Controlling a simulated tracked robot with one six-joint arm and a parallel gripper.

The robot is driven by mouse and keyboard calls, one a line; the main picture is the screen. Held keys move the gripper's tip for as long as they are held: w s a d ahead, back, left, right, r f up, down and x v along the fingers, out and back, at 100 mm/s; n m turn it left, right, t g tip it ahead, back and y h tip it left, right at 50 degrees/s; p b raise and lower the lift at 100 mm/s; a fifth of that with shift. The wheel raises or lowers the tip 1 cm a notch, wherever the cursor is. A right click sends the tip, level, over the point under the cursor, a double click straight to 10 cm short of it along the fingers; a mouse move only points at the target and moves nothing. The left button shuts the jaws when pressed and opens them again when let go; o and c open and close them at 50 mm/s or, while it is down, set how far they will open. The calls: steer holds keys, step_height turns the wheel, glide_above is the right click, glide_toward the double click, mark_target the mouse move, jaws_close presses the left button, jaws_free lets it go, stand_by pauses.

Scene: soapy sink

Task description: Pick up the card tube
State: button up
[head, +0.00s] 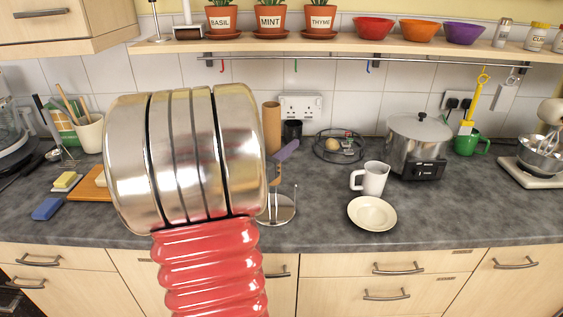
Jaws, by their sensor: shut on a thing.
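The card tube (271,127) is a plain brown cylinder, upright, just right of my big metal wrist. Its lower end is near a purple-grey fingertip of my gripper (286,151). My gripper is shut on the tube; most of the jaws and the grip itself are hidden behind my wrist. Below the tube is a steel roll stand (280,212) with a round base and a thin upright rod. The tube appears above the stand; I cannot tell the exact gap.
A white jug (371,178) and a cream saucer (372,214) stand right of the stand. A wire basket (338,147) and a steel pot (417,146) are behind. A shelf (352,45) with potted herbs and bowls runs above. The counter's right front is clear.

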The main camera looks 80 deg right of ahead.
step_height(320, 180, up, 17)
stand_by(0.4)
steer(key=o, duration=0.4)
steer(key=c, duration=0.4)
steer(key=shift+c, duration=0.2)
steer(key=shift+w+r, duration=0.1)
steer(key=shift+r, duration=1.5)
steer(key=shift+r, duration=2.45)
